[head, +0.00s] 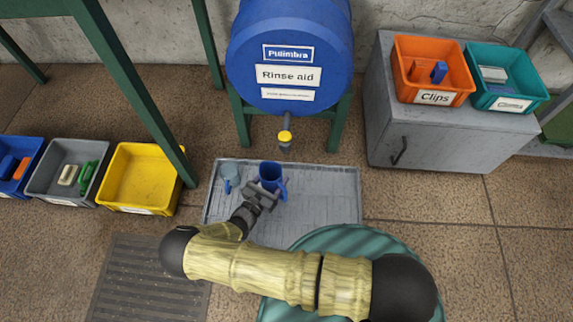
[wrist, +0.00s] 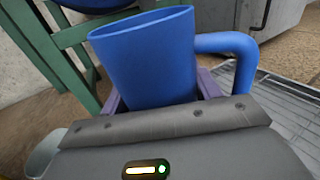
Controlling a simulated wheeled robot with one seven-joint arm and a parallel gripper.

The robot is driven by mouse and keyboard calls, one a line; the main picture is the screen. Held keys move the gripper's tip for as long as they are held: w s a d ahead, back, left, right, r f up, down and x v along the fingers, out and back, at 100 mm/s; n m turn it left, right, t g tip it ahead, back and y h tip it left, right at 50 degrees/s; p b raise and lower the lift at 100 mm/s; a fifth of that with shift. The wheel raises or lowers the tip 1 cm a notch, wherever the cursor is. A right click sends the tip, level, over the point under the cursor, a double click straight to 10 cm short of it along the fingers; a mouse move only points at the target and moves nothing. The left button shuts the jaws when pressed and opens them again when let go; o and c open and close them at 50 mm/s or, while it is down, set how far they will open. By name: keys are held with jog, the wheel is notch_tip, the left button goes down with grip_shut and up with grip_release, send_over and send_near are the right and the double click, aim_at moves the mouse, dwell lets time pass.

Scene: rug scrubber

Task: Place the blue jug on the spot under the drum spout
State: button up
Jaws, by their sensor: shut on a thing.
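The blue jug (head: 270,173) is upright in my gripper (head: 262,193) over the grey tray (head: 325,205). In the wrist view the jug (wrist: 150,60) fills the space between the purple fingers, with its handle to the right. My gripper is shut on the jug's body. The blue drum (head: 290,50), labelled Rinse aid, stands behind the tray. Its spout with a yellow tip (head: 285,138) hangs above and slightly right of the jug in the head view. I cannot tell whether the jug touches the tray, and no marked spot shows.
Yellow (head: 140,180), grey and blue bins sit at the left. A grey cabinet (head: 425,140) bears orange and teal bins at the right. The tray's right side is clear.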

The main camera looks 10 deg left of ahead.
jog(key=b+x, duration=0.1)
jog(key=x, duration=0.7)
jog(key=shift+w, duration=0.35)
jog(key=shift+d, duration=0.1)
notch_tip(320, 180, down, 3)
jog(key=b, duration=0.4)
jog(key=shift+f, duration=0.25)
jog(key=shift+f, duration=0.2)
jog(key=o, duration=1)
